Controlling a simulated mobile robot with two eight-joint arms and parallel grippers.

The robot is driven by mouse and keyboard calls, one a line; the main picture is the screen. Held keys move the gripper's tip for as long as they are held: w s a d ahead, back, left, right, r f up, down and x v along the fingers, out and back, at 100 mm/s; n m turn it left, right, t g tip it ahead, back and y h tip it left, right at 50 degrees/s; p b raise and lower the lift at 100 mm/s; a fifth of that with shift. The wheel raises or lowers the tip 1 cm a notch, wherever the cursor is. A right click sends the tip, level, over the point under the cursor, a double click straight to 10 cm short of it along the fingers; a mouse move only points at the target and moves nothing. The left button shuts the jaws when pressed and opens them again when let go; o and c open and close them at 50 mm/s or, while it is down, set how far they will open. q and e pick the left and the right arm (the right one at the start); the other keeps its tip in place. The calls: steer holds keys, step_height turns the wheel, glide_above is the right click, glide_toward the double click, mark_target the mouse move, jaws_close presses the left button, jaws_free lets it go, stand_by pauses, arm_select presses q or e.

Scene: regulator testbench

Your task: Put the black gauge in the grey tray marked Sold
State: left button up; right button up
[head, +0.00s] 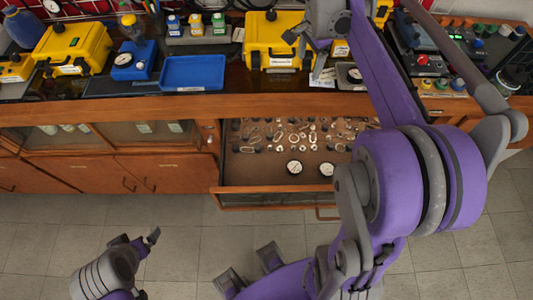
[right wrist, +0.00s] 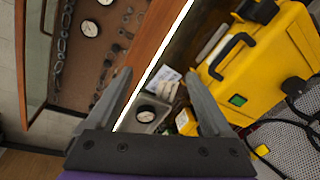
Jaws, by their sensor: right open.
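A dark-rimmed gauge with a white dial (head: 355,74) lies in a small grey tray (head: 343,83) on the bench, right of the yellow case. The right wrist view shows this gauge (right wrist: 146,113) and tray (right wrist: 160,104) beyond and between my fingers. A white card lies beside the tray; its print is too small to read. My right gripper (head: 297,43) is above the bench, open and empty; its spread fingers also show in the right wrist view (right wrist: 158,73). My left gripper (head: 146,241) is low at the left, over the floor, its jaws unclear.
An open drawer (head: 255,178) holds two dark-rimmed, white-faced gauges (head: 294,167) (head: 327,169) and many small parts. A yellow case (head: 275,45) stands left of the grey tray. A blue tray (head: 193,73) looks empty. Devices and cables crowd the bench's right end.

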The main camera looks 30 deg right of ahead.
steer(key=s+a+f+n+t, duration=0.1)
steer(key=s+a+f+n, duration=0.3)
steer(key=a, duration=0.4)
steer(key=s+a+f+n+t, duration=0.1)
steer(key=s+a+f+n, duration=0.3)
steer(key=s+a+n, duration=0.2)
steer(key=s+a+f+n+t+y, duration=0.1)
steer(key=s+a+f+n, duration=0.3)
steer(key=a+n, duration=0.5)
steer(key=shift+s+a+t, duration=0.4)
steer(key=shift+s+a, duration=0.2)
steer(key=shift+s, duration=0.3)
